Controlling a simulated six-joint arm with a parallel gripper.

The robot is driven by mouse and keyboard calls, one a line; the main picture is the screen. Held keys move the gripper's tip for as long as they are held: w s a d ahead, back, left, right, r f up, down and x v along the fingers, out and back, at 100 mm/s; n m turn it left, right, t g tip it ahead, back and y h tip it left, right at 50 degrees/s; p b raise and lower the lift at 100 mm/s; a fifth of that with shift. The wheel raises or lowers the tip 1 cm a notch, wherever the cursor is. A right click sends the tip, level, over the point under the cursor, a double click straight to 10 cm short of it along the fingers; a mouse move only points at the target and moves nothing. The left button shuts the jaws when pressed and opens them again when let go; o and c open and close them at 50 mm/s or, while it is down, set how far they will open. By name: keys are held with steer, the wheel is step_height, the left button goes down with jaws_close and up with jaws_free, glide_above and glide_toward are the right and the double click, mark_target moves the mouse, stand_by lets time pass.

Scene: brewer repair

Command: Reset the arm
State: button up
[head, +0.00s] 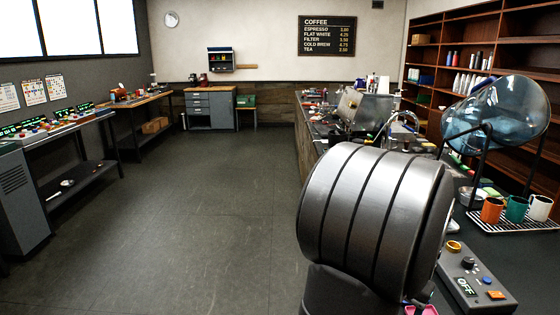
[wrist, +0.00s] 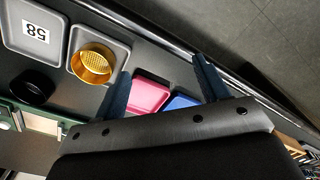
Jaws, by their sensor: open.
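My gripper (wrist: 162,68) shows in the wrist view with its two dark blue fingers spread apart. Nothing is between them but the dark counter and parts of a pink tray (wrist: 150,95) and a blue tray (wrist: 182,102) beyond or below. In the head view my arm's large dark link fills the lower middle, and the gripper itself cannot be made out there.
In the wrist view a gold basket (wrist: 92,63) sits in a grey tray, beside a number-marked tray (wrist: 62,38) and a black ring (wrist: 32,86). The head view shows a control box (head: 476,277) reading OFF, a mug rack (head: 515,226), a large blue bottle (head: 492,115) and open floor left.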

steer(key=s+d+r+m, duration=0.3)
steer(key=s+d+r, duration=0.15)
steer(key=s, duration=0.45)
steer(key=s+d+r+m, duration=0.3)
steer(key=s+r, duration=0.2)
steer(key=s, duration=0.4)
steer(key=w+f, duration=0.2)
steer(key=w, duration=0.1)
steer(key=w+a+f, duration=0.1)
steer(key=w+f, duration=0.1)
steer(key=w, duration=0.2)
steer(key=w+a+f, duration=0.1)
steer(key=w+f, duration=0.1)
steer(key=w, duration=0.1)
steer(key=shift+w+f, duration=0.15)
steer(key=shift+f, duration=0.1)
steer(key=f, duration=0.4)
steer(key=shift+w+a+f, duration=0.15)
steer(key=shift+w+f, duration=0.05)
steer(key=shift+f, duration=0.2)
steer(key=shift+w+r, duration=0.1)
steer(key=shift+r, duration=1.55)
